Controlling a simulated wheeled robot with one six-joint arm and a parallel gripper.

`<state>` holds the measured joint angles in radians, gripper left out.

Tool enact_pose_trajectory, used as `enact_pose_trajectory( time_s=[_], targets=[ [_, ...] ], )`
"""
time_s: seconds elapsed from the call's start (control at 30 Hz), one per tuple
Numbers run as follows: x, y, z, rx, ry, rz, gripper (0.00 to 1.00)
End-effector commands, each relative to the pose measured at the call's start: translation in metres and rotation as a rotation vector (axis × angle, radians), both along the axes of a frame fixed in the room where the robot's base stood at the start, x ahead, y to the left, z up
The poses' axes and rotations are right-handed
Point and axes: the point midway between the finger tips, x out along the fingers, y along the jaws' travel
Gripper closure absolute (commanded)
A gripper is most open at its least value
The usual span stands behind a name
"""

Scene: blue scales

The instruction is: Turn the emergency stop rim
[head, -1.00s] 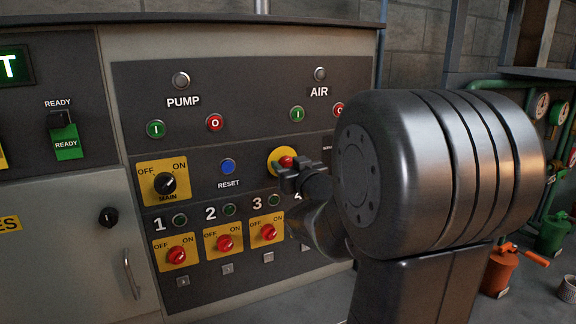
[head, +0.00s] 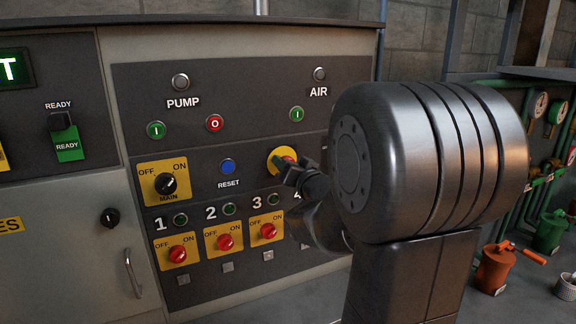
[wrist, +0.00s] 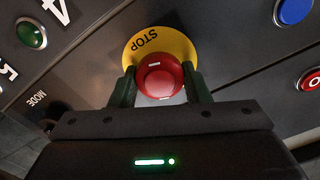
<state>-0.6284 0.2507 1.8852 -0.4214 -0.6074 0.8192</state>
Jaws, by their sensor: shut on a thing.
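The emergency stop is a red mushroom button (wrist: 160,76) on a round yellow plate (wrist: 150,41) marked STOP. In the wrist view my gripper (wrist: 160,88) has one dark green finger on each side of the red rim, shut on it. The wrist view is strongly tilted against the panel lettering. In the head view the yellow plate (head: 279,158) shows at the right part of the panel. My gripper (head: 285,170) covers much of the red button there, with its body tilted.
The blue RESET button (head: 228,167) is left of the stop. Red rotary switches (head: 268,230) on yellow plates sit below it. A green AIR button (head: 296,114) is above. My arm hides the panel's right side.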

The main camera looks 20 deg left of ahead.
Motion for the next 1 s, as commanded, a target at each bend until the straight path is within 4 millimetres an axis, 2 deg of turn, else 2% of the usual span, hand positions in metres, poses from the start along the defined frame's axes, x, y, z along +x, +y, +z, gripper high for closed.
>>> enact_pose_trajectory(
  time_s=[0.3, 0.33, 0.43, 0.77, 1.0],
  targets=[
    [0.000, 0.000, 0.000, 0.001, 0.001, 0.000, 0.80],
    [0.000, 0.000, 0.000, 0.001, 0.001, 0.000, 0.55],
    [0.000, 0.000, 0.000, 0.001, 0.001, 0.000, 0.36],
    [-0.001, -0.001, 0.000, 0.000, 0.000, 0.000, 0.35],
    [-0.019, -0.022, -0.001, 0.000, -0.002, -0.002, 0.35]
  ],
)
